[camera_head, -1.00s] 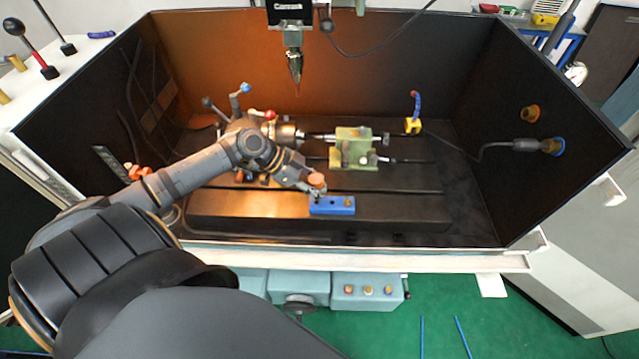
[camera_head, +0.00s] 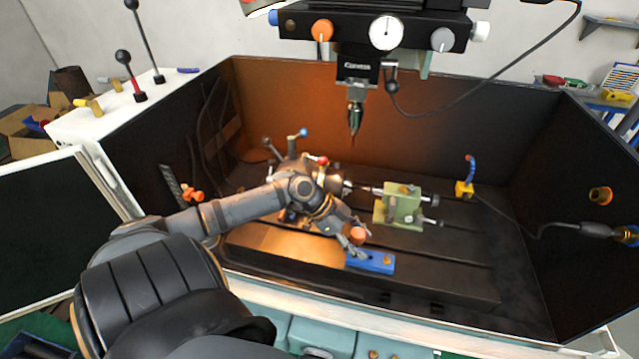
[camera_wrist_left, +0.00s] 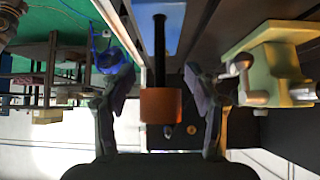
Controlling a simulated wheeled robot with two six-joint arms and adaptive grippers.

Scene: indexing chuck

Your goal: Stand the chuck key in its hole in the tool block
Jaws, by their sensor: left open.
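The chuck key (camera_wrist_left: 162,105) has an orange head and a black shank. In the left wrist view it lies between my left gripper's fingers (camera_wrist_left: 158,78), which are spread apart with a gap on each side. Its shank runs to the blue tool block (camera_wrist_left: 184,22) and appears to meet it; I cannot tell how deep it sits. In the head view the orange head (camera_head: 357,234) shows just above the tool block (camera_head: 378,264). My left gripper (camera_head: 348,243) is beside it, partly hiding the shank. My right gripper is in neither view.
A green vise (camera_head: 400,206) stands behind the block, with the chuck (camera_head: 322,178) to its left. The spindle tool (camera_head: 354,118) hangs above. Dark enclosure walls surround the bed. The bed right of the block is clear.

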